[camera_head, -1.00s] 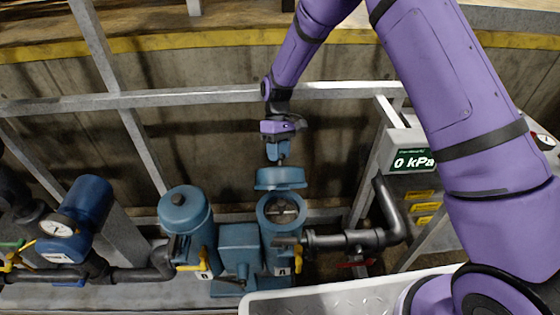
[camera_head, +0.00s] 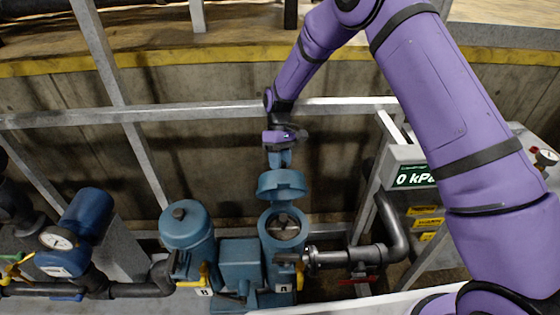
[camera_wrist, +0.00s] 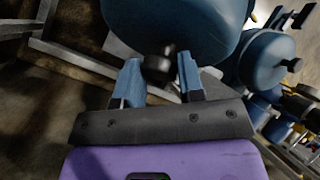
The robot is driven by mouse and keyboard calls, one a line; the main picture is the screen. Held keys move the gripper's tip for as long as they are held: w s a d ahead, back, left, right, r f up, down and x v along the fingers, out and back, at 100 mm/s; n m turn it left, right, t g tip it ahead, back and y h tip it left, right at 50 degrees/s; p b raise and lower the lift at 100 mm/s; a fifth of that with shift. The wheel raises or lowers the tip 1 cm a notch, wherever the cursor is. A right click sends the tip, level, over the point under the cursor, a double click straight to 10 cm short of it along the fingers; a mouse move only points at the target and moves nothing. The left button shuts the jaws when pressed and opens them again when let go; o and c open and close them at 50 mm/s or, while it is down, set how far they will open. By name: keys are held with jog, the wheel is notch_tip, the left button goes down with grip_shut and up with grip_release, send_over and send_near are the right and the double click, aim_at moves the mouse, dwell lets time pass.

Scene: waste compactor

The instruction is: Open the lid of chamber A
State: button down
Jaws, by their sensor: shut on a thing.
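Chamber A (camera_head: 274,262) is the right-hand blue cylinder, marked with a small white label. Its round mouth stands uncovered and shows a metal part inside. Its blue lid (camera_head: 282,186) is swung up behind the mouth, with its underside partly facing the head camera. My gripper (camera_head: 281,160) is behind the raised lid. In the wrist view, the two blue fingers (camera_wrist: 160,82) are on either side of the lid's dark knob (camera_wrist: 157,66), shut on it. The lid's outer face (camera_wrist: 175,25) fills the top of that view.
A second blue chamber (camera_head: 187,235) with its lid closed stands to the left. A dark pipe (camera_head: 345,257) runs right from chamber A. A metal rail (camera_head: 200,113) crosses behind. A pressure display (camera_head: 412,176) reads 0 kPa at the right.

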jog(key=c, duration=0.7)
grip_release()
jog(key=shift+d+f, duration=0.2)
jog(key=shift+d, duration=0.1)
jog(key=shift+c, duration=0.2)
jog(key=shift+a, duration=0.1)
jog(key=shift+r, duration=0.2)
jog(key=shift+r, duration=0.3)
notch_tip(320, 180, up, 3)
jog(key=shift+f, duration=0.1)
jog(key=s+d, duration=0.1)
jog(key=s, duration=0.6)
jog(key=s+d+r, duration=0.1)
jog(key=s+d, duration=0.1)
jog(key=s, duration=0.6)
jog(key=shift+s+d+r, duration=0.15)
jog(key=shift+s+d, duration=0.1)
jog(key=shift+s, duration=0.05)
